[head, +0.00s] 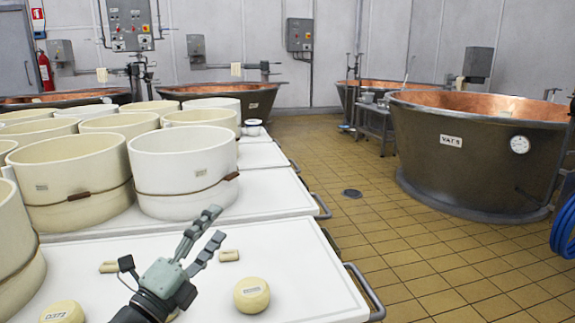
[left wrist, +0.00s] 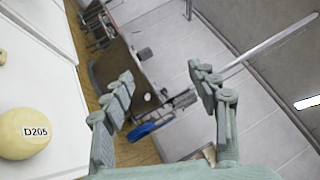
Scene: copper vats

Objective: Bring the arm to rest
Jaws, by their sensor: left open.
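My left gripper (head: 214,226) is open and empty, held above the white table (head: 310,270) near the front of the head view. Its two fingers are spread apart and also show in the left wrist view (left wrist: 161,78), with nothing between them. A small round pale cheese (head: 251,294) lies on the table to the right of the gripper's wrist. In the left wrist view a cheese labelled D205 (left wrist: 24,134) lies at the left edge. My right gripper is in neither view.
Several cream round moulds (head: 183,171) stand on the tables behind the gripper. Another small cheese (head: 62,312) lies at front left, and small pale blocks (head: 229,255) lie nearby. A large copper vat (head: 470,150) stands at right. The tiled floor (head: 385,235) between is mostly clear.

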